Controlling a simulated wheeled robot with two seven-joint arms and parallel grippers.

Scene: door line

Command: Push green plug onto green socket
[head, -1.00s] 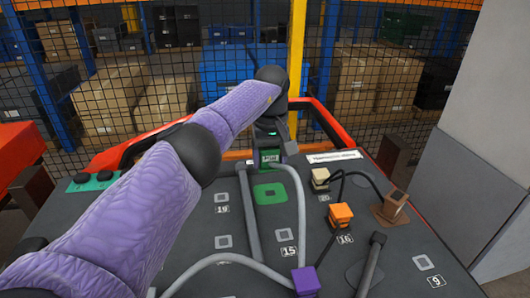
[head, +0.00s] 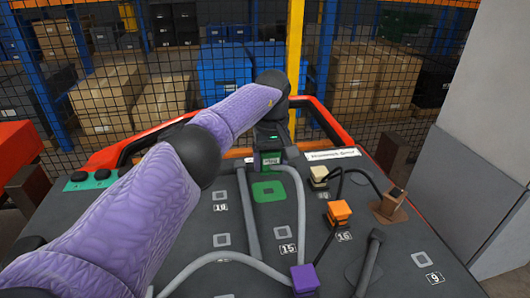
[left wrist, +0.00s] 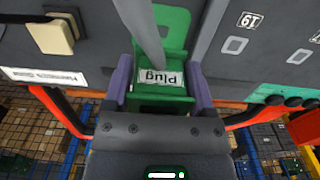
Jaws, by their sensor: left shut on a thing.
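My left gripper (head: 270,148) is shut on the green plug (head: 269,159), with a finger on each side of it. In the left wrist view the plug (left wrist: 160,88) carries a white "Plug" label, and a grey cable runs from it. The green socket (head: 268,191) is a green square with a grey centre on the dark board. The plug shows just beyond the socket in the head view, apart from its centre. In the left wrist view the socket (left wrist: 174,20) is partly hidden behind the plug and cable. My right gripper is not in view.
An orange plug (head: 339,211), a purple plug (head: 304,279), a cream plug (head: 319,174) and a brown plug (head: 394,200) stand on the board with cables. A grey bar (head: 249,215) lies left of the green socket. A red frame (head: 330,128) edges the board.

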